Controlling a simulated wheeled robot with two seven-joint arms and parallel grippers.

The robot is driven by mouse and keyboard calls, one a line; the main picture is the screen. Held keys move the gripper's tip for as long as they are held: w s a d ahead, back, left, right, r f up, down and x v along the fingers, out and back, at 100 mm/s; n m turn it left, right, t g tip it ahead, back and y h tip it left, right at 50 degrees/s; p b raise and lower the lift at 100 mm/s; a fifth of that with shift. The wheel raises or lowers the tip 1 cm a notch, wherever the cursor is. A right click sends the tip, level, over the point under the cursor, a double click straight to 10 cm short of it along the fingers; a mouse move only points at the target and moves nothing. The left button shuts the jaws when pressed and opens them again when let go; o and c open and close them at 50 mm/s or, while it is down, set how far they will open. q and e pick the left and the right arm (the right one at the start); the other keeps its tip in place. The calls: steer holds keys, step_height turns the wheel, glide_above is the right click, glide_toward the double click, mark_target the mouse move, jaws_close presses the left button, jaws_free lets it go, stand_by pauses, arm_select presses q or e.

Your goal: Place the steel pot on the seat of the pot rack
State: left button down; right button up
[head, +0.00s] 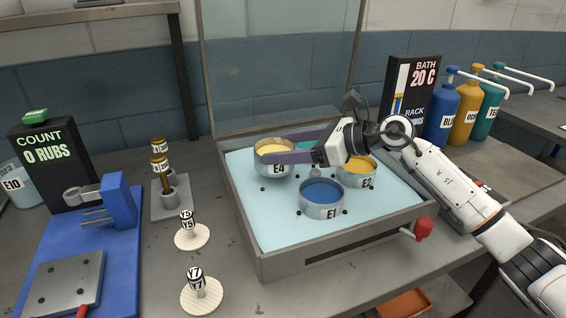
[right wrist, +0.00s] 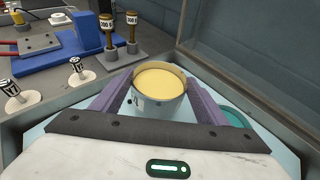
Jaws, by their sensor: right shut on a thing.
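The steel pot marked E4 (head: 279,169) holds yellow liquid. It is at the left rear of the light-blue bath. My right gripper (head: 277,149) reaches in from the right, with its purple fingers closed on both sides of this pot. In the right wrist view the pot (right wrist: 160,105) sits upright between the fingers. The pot rack's floor (head: 272,215) is light blue, inside a grey frame. The seat under E4 is hidden, and I cannot tell whether the pot touches it. My left gripper is not in view.
Pots E1 (head: 321,209) with blue liquid and E2 (head: 368,181) with yellow stand close by. A teal round thing (right wrist: 235,117) is partly hidden by my gripper. A glass panel (head: 275,70) rises behind the bath. A red-knobbed crank (head: 423,228) sticks out at right.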

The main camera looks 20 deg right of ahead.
steer(key=shift+w+f, duration=0.1)
steer(key=shift+f, duration=1.9)
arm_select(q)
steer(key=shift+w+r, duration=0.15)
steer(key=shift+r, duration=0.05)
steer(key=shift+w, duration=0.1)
arm_select(e)
steer(key=shift+f, duration=0.2)
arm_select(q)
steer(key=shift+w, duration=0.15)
arm_select(e)
steer(key=o, duration=1.4)
steer(key=shift+f, duration=0.1)
steer(key=shift+o, duration=0.2)
